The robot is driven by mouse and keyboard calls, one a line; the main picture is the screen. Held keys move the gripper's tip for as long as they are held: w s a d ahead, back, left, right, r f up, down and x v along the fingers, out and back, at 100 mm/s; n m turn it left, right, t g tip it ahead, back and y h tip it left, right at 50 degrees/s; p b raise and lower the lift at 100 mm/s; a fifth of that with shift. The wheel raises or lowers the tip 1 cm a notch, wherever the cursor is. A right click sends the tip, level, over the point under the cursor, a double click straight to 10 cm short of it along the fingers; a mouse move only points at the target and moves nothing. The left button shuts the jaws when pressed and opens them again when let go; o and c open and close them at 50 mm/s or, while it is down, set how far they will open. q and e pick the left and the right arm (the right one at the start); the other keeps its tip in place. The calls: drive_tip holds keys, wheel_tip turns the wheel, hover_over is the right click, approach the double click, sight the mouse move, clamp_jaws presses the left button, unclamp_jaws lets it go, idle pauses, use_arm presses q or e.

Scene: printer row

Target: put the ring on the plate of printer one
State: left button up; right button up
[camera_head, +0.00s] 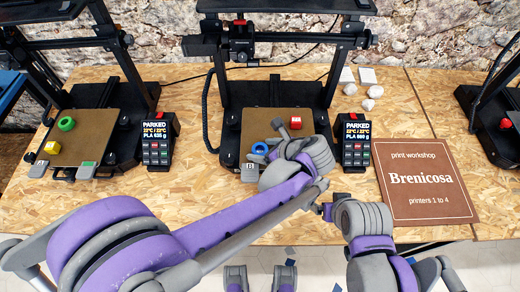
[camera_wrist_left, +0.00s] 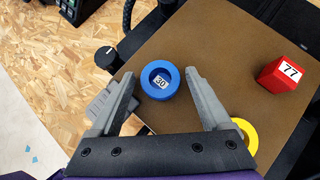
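A blue ring (camera_head: 260,148) labelled 30 lies on the brown plate (camera_head: 262,120) of the middle printer. In the left wrist view the blue ring (camera_wrist_left: 147,84) sits between the two fingertips of my left gripper (camera_wrist_left: 160,74), which is open and holds nothing. In the head view this gripper (camera_head: 273,157) is over the plate's front edge. A green ring (camera_head: 66,124) lies on the left printer's plate (camera_head: 92,128). A yellow ring (camera_wrist_left: 246,133) is partly hidden by a finger in the wrist view. My right gripper (camera_head: 324,209) is near the table's front edge; its fingers are unclear. No printer number is readable.
A red cube (camera_head: 295,123) labelled 77 stands on the middle plate. A yellow cube (camera_head: 52,148) stands on the left plate. Control boxes (camera_head: 157,140) stand beside the printers. A brown sign (camera_head: 428,182) lies at the right; small white pieces (camera_head: 367,76) are behind it.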

use_arm(q)
drive_tip(key=c, duration=1.1)
